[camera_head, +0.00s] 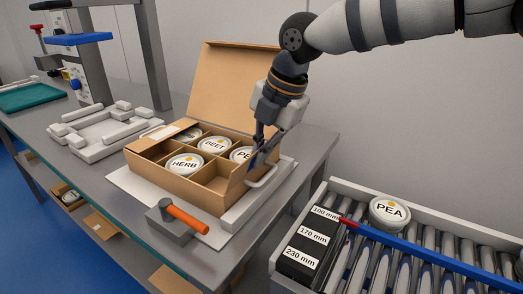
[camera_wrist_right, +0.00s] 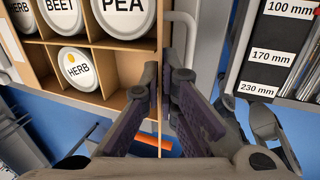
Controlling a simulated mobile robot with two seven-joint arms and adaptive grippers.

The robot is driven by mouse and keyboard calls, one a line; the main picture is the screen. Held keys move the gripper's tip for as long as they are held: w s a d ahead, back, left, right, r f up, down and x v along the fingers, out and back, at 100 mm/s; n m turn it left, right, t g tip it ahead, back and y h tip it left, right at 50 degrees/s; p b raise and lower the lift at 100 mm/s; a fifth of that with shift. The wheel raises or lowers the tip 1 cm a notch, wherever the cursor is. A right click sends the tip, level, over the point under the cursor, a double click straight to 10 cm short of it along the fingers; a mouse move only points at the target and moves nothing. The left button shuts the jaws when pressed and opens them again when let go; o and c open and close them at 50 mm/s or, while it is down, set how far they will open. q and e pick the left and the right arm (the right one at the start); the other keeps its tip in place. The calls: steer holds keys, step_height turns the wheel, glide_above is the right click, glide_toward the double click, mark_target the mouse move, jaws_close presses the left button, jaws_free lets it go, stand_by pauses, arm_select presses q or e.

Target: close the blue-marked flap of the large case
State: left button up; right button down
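The large case is a brown cardboard box (camera_head: 190,191) with compartments, standing on the bench with its big lid (camera_head: 232,85) raised at the back. White tubs labelled HERB (camera_head: 185,164), BEET (camera_head: 214,145) and PEA (camera_head: 241,154) sit in it. A short flap (camera_head: 174,131) at the left lies partly over a tub. My right gripper (camera_head: 258,150) is at the case's right wall, beside a small blue patch; its fingers hide most of that side. In the right wrist view its fingertips (camera_wrist_right: 166,74) are close together around a cardboard edge (camera_wrist_right: 160,128); whether they grip it is unclear.
A grey block with an orange handle (camera_head: 187,218) stands in front of the case. A white frame (camera_head: 100,131) lies to the left. A roller conveyor at the right carries another PEA tub (camera_head: 389,212) and black size blocks (camera_head: 309,236).

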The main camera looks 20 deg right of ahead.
steer(key=g+h, duration=0.1)
steer(key=w+a+g+h+b, duration=0.1)
steer(key=shift+w+f+g, duration=0.2)
steer(key=shift+g, duration=0.2)
arm_select(q)
steer(key=s+f+g+b, duration=0.2)
steer(key=s+f, duration=0.3)
steer(key=shift+b, duration=0.4)
arm_select(e)
steer(key=shift+w+a+r+g+h, duration=0.1)
steer(key=shift+w+a+g+h, duration=0.1)
steer(key=shift+g+h, duration=0.4)
steer(key=shift+w+a+r+g+h, duration=0.1)
steer(key=shift+w+a+g+h, duration=0.1)
steer(key=shift+g+h, duration=0.35)
steer(key=c, duration=1.9)
jaws_free()
arm_select(q)
steer(key=shift+r, duration=0.1)
